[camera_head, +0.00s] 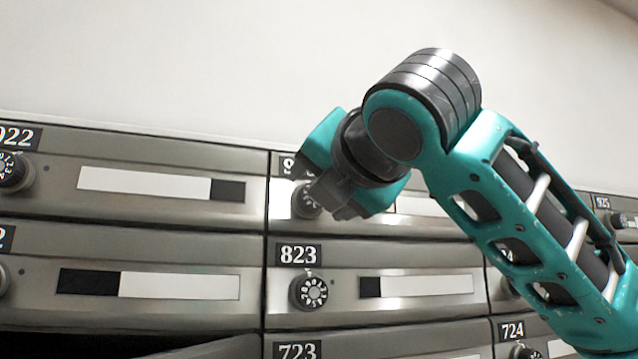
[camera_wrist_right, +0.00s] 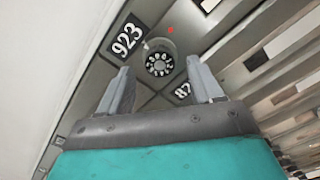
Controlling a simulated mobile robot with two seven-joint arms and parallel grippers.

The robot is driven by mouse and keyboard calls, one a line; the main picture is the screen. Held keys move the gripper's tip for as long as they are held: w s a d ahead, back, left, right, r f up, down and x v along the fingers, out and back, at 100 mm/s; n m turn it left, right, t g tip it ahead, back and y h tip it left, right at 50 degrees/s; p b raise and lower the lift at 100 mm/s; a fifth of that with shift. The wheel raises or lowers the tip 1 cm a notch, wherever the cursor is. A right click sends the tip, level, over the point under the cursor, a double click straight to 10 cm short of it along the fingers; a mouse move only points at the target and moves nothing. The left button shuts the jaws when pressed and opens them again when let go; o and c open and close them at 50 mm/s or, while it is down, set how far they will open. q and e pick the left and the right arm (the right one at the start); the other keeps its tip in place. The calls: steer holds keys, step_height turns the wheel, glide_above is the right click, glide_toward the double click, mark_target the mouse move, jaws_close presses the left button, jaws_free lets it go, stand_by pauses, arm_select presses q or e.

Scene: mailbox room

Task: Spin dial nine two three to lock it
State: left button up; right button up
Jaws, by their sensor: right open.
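The dial of box 923 (camera_wrist_right: 159,64) is a dark round knob with white numbers, beside the black 923 label (camera_wrist_right: 127,39) in the right wrist view. In the head view this dial (camera_head: 306,201) is mostly hidden by my right gripper (camera_head: 322,195), and its label is nearly covered. My right gripper is in front of the box. In the wrist view its two grey fingers (camera_wrist_right: 161,88) are apart, with the dial ahead of and between the tips. I cannot tell whether they touch it. My left gripper is in neither view.
Box 823 (camera_head: 375,260) with its own dial (camera_head: 311,291) is directly below. Other boxes stand right and below. An open dark gap (camera_head: 100,343) shows at lower left. The wall (camera_head: 200,70) above is bare.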

steer(key=shift+x, duration=1.1)
steer(key=c, duration=1.1)
